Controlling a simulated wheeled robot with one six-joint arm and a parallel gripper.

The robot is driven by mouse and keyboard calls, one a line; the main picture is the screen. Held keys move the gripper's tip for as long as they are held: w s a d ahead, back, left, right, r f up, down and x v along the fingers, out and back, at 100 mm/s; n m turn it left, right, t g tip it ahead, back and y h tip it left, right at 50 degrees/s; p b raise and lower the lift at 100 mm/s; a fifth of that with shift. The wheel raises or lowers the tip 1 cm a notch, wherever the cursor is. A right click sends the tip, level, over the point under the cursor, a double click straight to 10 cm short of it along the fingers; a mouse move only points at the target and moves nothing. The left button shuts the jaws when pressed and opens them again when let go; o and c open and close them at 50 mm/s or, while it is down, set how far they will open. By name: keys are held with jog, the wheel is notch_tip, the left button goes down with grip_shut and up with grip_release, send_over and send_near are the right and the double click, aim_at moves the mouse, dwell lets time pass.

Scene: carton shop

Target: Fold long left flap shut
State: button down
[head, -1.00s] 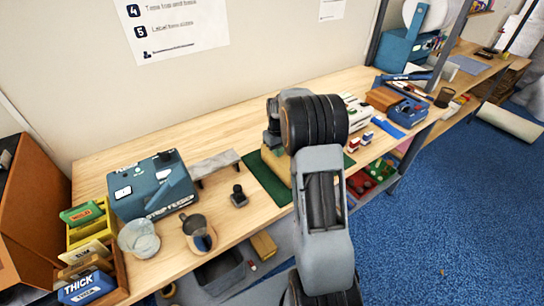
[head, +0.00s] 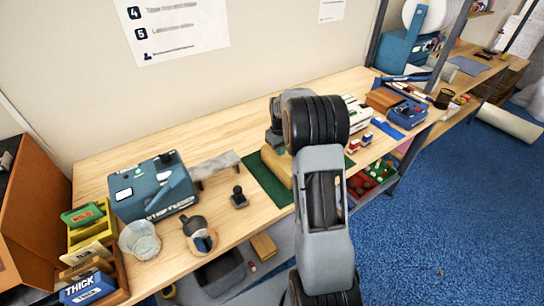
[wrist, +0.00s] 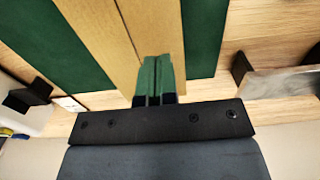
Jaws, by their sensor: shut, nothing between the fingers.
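The tan carton (head: 279,167) sits on a green mat (head: 258,179) on the bench, mostly hidden behind my arm in the head view. In the wrist view the carton (wrist: 96,30) shows as two tan panels with a long seam between them, with the green mat (wrist: 205,35) on both sides. My gripper (wrist: 158,76) is shut and empty, its green fingertips together over the carton's right-hand panel. I cannot tell whether they touch it. The head view hides the fingers. Which panel is the long left flap, and how far it is folded, is unclear.
A grey raised stand (head: 214,164) and a small black-knobbed object (head: 238,197) stand left of the mat. Small boxes (head: 357,113) lie to the right. The bench's back left is clear.

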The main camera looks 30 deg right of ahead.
aim_at(281, 165)
notch_tip(281, 165, up, 6)
jog(key=p, duration=0.3)
jog(key=shift+f, duration=0.1)
dwell(0.4)
jog(key=s, duration=0.1)
jog(key=s+a+f+m, duration=0.1)
jog(key=s, duration=0.1)
jog(key=shift+s+a+f+m+g, duration=0.1)
jog(key=shift+a+f+m+g, duration=0.1)
jog(key=shift+f+m+g, duration=0.15)
jog(key=s+a+r+t, duration=0.2)
jog(key=s+a+r, duration=0.4)
jog(key=s, duration=0.4)
jog(key=s+a+r+t+b, duration=0.1)
jog(key=s+a+r+t, duration=0.2)
jog(key=s+a+r, duration=0.3)
jog(key=s+a, duration=0.3)
jog(key=s, duration=0.1)
jog(key=shift+a+r, duration=0.25)
jog(key=shift+r, duration=0.05)
jog(key=c, duration=1.8)
grip_release()
jog(key=shift+t, duration=0.25)
